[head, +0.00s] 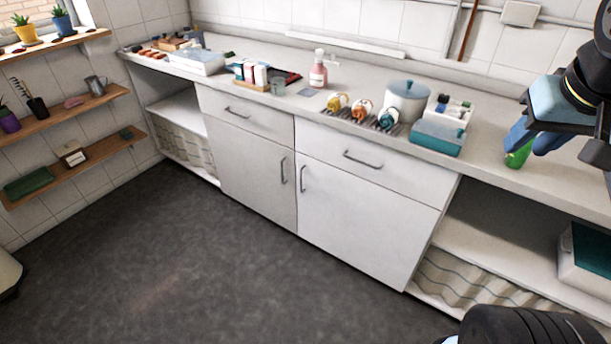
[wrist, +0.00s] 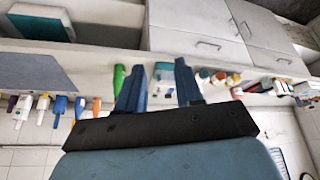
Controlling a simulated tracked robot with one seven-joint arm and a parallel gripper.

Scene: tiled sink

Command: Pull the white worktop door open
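The white worktop unit has a left door (head: 250,165) and a right door (head: 360,230), both closed flat. Their upright grey handles, the left handle (head: 284,171) and the right handle (head: 303,179), face each other across the middle seam. My gripper (head: 530,138) is above the worktop at the right, well away from both doors. In the wrist view, which looks upside down, my gripper's blue fingers (wrist: 160,66) are apart with nothing held between them. White fronts with handles (wrist: 206,46) show beyond them.
Two drawers, the left drawer (head: 245,112) and right drawer (head: 365,163), sit above the doors. The worktop (head: 310,105) carries bottles, a lidded pot (head: 407,102) and trays. A green bottle (head: 518,155) stands beside my fingers. The dark floor (head: 190,260) before the doors is clear.

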